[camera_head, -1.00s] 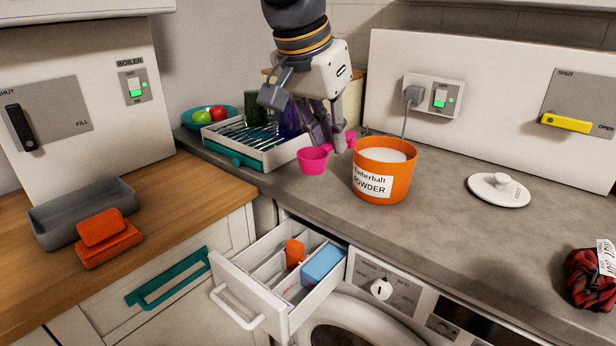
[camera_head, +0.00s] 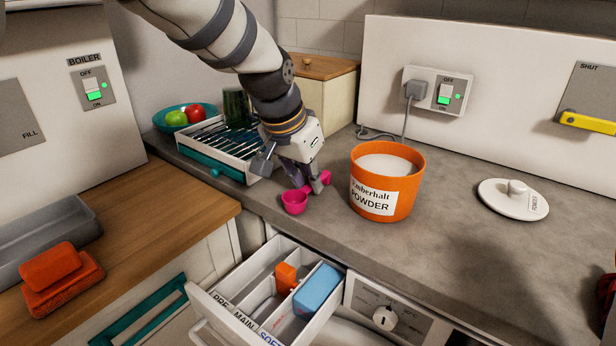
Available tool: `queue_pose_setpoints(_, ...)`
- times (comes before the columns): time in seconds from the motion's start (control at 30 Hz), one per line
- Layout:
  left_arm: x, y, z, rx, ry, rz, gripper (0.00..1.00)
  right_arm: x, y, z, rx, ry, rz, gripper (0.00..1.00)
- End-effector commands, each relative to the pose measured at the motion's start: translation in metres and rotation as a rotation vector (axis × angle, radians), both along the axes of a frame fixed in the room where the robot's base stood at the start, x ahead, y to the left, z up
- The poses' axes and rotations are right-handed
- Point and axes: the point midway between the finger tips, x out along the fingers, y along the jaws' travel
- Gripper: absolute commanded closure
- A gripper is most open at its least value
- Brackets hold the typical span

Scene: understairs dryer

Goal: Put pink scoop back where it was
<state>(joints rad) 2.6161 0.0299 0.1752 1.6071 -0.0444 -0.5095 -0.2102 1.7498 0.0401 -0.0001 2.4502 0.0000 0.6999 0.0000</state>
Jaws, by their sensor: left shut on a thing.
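The pink scoop (camera_head: 294,202) is on or just above the grey worktop, left of the orange powder tub. Its round cup faces the front and its handle runs back to the right. My left gripper (camera_head: 313,186) is shut on the scoop's handle; whether the scoop touches the worktop I cannot tell. The orange tub (camera_head: 372,208), labelled Emberhalt Powder, stands open with white powder inside. Its white lid (camera_head: 513,198) lies on the worktop to the right. My right gripper is not in view.
A dish rack (camera_head: 214,148) stands behind and left of the gripper, with a teal fruit bowl (camera_head: 160,122) beyond. The detergent drawer (camera_head: 232,318) is pulled out below, holding an orange and a blue block. The worktop (camera_head: 440,240) right of the tub is mostly clear.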

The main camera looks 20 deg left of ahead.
Motion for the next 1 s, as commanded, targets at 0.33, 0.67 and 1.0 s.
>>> queue_pose_setpoints(0.33, 0.0, 0.0, -0.001, 0.0, -0.001, 0.0, 0.67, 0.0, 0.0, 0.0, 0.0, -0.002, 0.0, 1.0)
queue_pose_setpoints(0.67, 0.0, 0.0, 0.004, 0.0, -0.003, 0.0, 0.67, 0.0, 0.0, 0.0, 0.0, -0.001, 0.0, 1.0)
queue_pose_setpoints(1.0, -0.028, 0.011, 0.075, -0.001, -0.006, 0.0, 0.67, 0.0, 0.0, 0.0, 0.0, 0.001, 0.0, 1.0)
